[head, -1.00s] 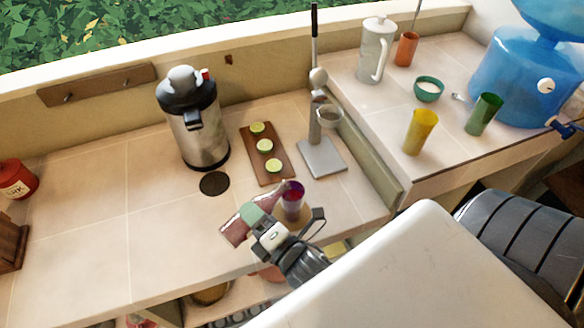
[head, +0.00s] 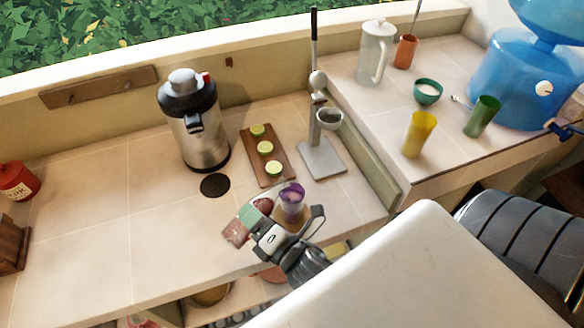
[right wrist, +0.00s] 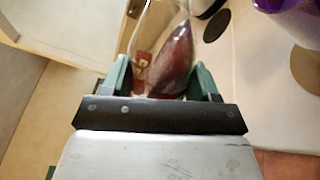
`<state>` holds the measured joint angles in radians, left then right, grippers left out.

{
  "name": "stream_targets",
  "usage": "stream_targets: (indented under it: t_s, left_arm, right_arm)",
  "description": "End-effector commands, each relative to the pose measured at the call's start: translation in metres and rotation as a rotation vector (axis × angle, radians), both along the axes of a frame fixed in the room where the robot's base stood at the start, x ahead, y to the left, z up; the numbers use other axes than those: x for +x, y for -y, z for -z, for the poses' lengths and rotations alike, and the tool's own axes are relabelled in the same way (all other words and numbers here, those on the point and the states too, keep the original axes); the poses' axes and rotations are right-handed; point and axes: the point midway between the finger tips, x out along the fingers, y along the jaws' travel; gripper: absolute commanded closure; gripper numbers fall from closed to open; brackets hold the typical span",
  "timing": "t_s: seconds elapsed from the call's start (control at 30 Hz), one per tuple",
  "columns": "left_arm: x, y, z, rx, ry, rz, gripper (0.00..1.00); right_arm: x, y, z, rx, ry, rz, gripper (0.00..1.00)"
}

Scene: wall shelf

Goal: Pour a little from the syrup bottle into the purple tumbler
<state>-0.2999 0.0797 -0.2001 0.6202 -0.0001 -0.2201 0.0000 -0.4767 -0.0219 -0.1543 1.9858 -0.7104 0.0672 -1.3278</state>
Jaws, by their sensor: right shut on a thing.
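The syrup bottle (head: 237,230) is clear, with dark red syrup in it. My right gripper (head: 250,217) is shut around it, above the counter's front part. The bottle looks tilted; its exact angle is hard to tell. In the right wrist view the bottle (right wrist: 170,55) sits between the green fingertips (right wrist: 162,82), its syrup surface slanted. The purple tumbler (head: 291,200) stands upright just right of the bottle; its edge shows at the wrist view's top right (right wrist: 285,8). Its contents are unclear. My left gripper is out of view.
Behind stand a steel airpot (head: 195,130), a board (head: 280,179) with lime halves and a citrus press (head: 322,158). A black disc (head: 215,185) lies flat. A raised counter at right holds yellow (head: 419,135) and green (head: 482,117) tumblers. The left counter is mostly clear.

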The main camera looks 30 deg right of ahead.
Motion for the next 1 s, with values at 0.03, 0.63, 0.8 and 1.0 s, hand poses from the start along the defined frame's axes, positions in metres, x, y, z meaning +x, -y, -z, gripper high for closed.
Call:
stream_targets:
  t_s: [0.03, 0.63, 0.8, 1.0]
  left_arm:
    - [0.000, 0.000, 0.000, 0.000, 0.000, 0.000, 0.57]
    - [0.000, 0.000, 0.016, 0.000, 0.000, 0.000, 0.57]
    - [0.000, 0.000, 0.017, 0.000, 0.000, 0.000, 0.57]
    - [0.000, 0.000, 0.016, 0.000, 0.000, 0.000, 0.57]
  right_arm:
    - [0.000, 0.000, -0.002, -0.019, 0.007, -0.001, 0.79]
    - [0.004, 0.019, 0.011, -0.390, 0.071, 0.000, 0.79]
    - [0.004, 0.023, 0.011, -0.469, 0.083, 0.000, 0.79]
    - [0.004, 0.023, 0.011, -0.469, 0.083, 0.000, 0.79]
